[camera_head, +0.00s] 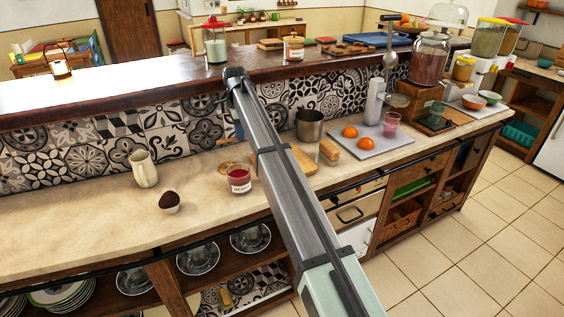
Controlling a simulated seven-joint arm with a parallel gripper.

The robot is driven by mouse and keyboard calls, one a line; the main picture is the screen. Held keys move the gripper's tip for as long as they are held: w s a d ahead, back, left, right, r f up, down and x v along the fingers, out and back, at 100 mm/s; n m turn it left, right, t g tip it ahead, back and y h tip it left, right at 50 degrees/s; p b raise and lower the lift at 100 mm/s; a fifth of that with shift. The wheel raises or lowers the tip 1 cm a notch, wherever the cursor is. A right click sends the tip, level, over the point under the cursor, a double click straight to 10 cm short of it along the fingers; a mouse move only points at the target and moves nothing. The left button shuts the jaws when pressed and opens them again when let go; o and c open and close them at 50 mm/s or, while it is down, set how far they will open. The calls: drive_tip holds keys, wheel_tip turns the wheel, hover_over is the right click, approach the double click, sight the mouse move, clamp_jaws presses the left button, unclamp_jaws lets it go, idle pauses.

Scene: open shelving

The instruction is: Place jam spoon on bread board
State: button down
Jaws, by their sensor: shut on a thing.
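A wooden board (303,161), which looks like the bread board, lies on the lower counter, its middle hidden behind my arm. A red jam jar (239,179) with a label stands at its front left, just left of my arm. I cannot make out the jam spoon anywhere. My arm crosses the middle of the view from the bottom right up to a joint over the raised ledge. My gripper is not visible and may be hidden behind the arm.
A metal pot (309,126) stands behind the board, and a tan block-like item (329,150) at its right. A grey tray (372,145) with oranges lies farther right. A cream jug (144,168) and a small dark-topped bowl (170,202) stand left. The far-left counter is clear.

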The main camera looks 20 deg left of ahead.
drive_tip(key=shift+m, duration=0.6)
drive_tip(key=w+d, duration=0.1)
drive_tip(key=d, duration=0.2)
drive_tip(key=w+d, duration=0.1)
drive_tip(key=d, duration=0.1)
drive_tip(key=w+d, duration=0.2)
drive_tip(key=d, duration=0.1)
drive_tip(key=shift+d+r, duration=0.35)
drive_tip(key=shift+r, duration=0.05)
drive_tip(key=s+d+n, duration=0.2)
drive_tip(key=d+n, duration=0.5)
drive_tip(key=n, duration=0.5)
drive_tip(key=shift+w+d+f, duration=0.1)
drive_tip(key=shift+w+f, duration=0.05)
drive_tip(key=shift+f, duration=2.3)
drive_tip(key=shift+w+d+f, duration=0.1)
drive_tip(key=shift+f, duration=2.35)
drive_tip(key=shift+f, duration=0.1)
drive_tip(key=c, duration=1.6)
unclamp_jaws()
drive_tip(key=o, duration=0.4)
